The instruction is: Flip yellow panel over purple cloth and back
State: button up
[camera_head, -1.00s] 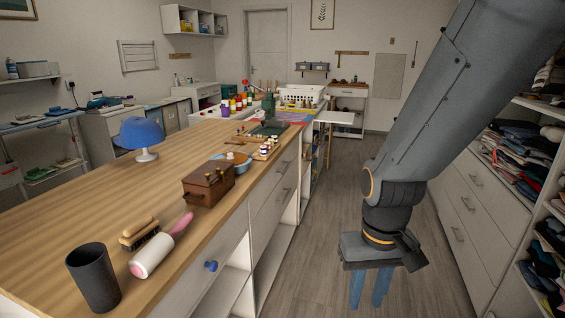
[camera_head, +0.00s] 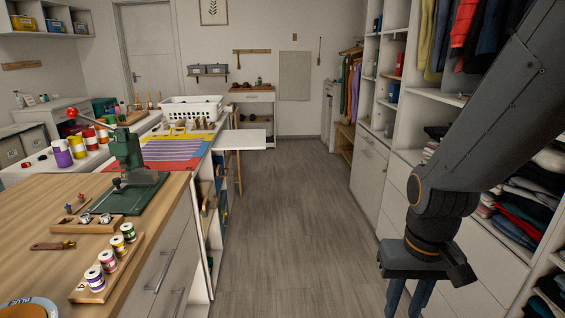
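A flat layered cloth with coloured bands lies on the far worktop, left of centre. A yellow part (camera_head: 192,130) shows along its far side, beside the basket. A purple-blue striped part (camera_head: 172,150) lies in front of it, with red at the near edge. Exact panel edges are too small to tell. My gripper (camera_head: 408,300) hangs at the lower right over the aisle, far from the cloth. Its two blue fingers point down with a gap between them and nothing visible in it; the tips are cut off by the frame.
A white basket (camera_head: 192,108) stands behind the cloth. A green press (camera_head: 130,165) and a spool rack (camera_head: 108,264) stand on the nearer wooden counter. A white side leaf (camera_head: 240,139) juts into the aisle. Clothes shelves line the right. The aisle floor (camera_head: 285,215) is clear.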

aim_at(208, 136)
jog(key=z, duration=0.05)
jog(key=i, duration=1.8)
jog(key=u, duration=0.55)
jog(key=i, duration=1.75)
jog(key=u, duration=1)
jog(key=i, duration=0.75)
jog(key=u, duration=0.25)
